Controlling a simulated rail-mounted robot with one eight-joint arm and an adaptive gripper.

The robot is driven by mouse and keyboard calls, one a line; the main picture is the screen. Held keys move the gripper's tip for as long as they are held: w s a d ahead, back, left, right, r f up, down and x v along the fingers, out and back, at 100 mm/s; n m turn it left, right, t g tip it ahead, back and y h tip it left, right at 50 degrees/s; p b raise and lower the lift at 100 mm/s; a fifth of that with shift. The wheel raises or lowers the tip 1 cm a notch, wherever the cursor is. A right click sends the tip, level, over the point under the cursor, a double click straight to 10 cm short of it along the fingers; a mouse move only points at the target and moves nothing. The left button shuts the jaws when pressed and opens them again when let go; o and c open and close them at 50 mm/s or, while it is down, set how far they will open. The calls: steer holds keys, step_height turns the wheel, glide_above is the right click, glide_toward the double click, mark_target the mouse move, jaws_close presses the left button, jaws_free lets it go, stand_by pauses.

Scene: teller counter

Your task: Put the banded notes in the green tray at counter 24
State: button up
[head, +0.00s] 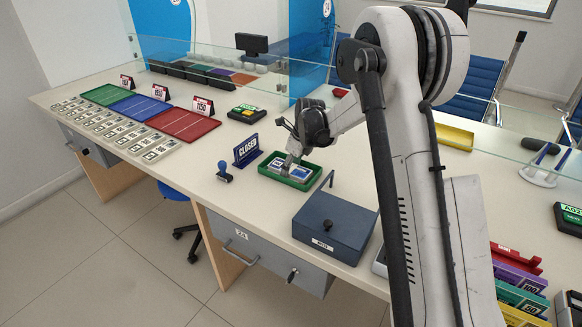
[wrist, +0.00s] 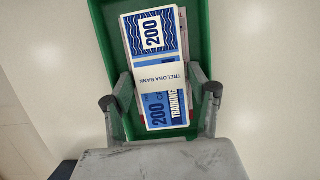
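The green tray (head: 274,176) stands on the counter behind the drawer marked 24. A blue and white banded bundle of 200 notes (wrist: 160,85) lies inside it, with a pinkish edge showing beneath. The bundle also shows in the head view (head: 301,173). My gripper (head: 291,166) reaches down into the tray over the notes. In the wrist view its fingers (wrist: 161,90) stand open on either side of the bundle, near its long edges. The fingertips' lower ends and any contact are hard to make out.
A CLOSED sign (head: 246,150) and blue stamp (head: 224,172) stand left of the tray. A dark blue box (head: 333,228) is in front. Several banded bundles (head: 113,131) and coloured mats (head: 184,124) lie at far left. A glass screen (head: 220,66) runs behind.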

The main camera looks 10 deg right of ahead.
mark_target(299, 172)
steer(key=shift+r, duration=0.1)
steer(key=s+d+r+n+p, duration=0.1)
steer(key=s+r+n, duration=0.3)
steer(key=r, duration=0.6)
steer(key=s+r+n, duration=0.1)
steer(key=s+r, duration=0.5)
steer(key=r, duration=0.3)
steer(key=s+r+n+t+h, duration=0.1)
steer(key=s+r+n, duration=0.25)
steer(key=s, duration=0.25)
steer(key=s+r+n+t, duration=0.1)
steer(key=s+r+n, duration=0.1)
steer(key=s+n, duration=0.35)
steer(key=s+a+f+n+t+h, duration=0.1)
steer(key=s+f+n+t, duration=0.1)
steer(key=s+n, duration=1.1)
steer(key=shift+s+f+t, duration=0.4)
steer(key=shift+s+f, duration=0.05)
steer(key=shift+s, duration=3.55)
